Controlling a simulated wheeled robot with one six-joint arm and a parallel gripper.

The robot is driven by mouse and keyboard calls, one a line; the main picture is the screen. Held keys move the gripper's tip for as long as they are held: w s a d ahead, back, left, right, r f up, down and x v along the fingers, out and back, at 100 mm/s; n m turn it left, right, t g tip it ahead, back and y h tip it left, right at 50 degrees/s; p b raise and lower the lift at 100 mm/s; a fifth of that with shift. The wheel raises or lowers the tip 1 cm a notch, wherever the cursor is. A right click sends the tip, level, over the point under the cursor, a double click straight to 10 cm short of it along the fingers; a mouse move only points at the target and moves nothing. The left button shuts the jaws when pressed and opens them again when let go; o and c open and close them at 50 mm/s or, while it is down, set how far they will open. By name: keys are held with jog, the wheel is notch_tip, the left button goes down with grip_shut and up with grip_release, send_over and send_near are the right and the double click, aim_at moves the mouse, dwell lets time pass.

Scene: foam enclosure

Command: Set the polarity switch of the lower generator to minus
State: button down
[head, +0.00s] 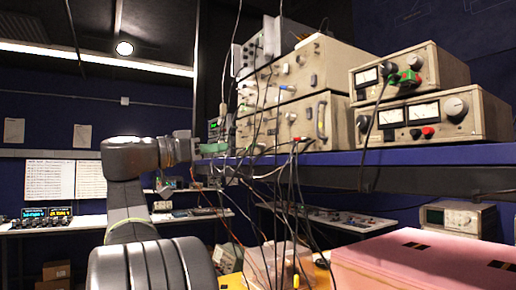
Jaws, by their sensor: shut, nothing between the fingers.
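Two beige generators are stacked on the blue shelf, seen at an angle. The lower generator (340,117) has knobs, a metal handle and plugged cables on its front. The upper generator (325,66) rests on it. The polarity switch is too small to single out among the knobs and cables. My gripper (222,148) is at the end of the arm, left of the lower generator's front and near its bottom edge. Its fingers look closed and empty. I cannot tell whether they touch the panel or a cable.
Black cables (290,195) hang in front of the generators and below the shelf (440,157). Two meter boxes (435,115) stand on the shelf at right. A pink foam block (425,262) lies lower right. A bench (90,222) with displays stands at left.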

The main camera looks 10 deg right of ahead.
jog(key=shift+s+r, duration=0.1)
jog(key=shift+d, duration=0.1)
jog(key=p, duration=0.4)
send_near(275, 142)
jog(key=x, duration=0.5)
jog(key=shift+d+r, duration=0.15)
jog(key=shift+d, duration=0.05)
jog(key=shift+w+d+p, duration=0.4)
jog(key=shift+d+p, duration=0.05)
jog(key=shift+d, duration=0.2)
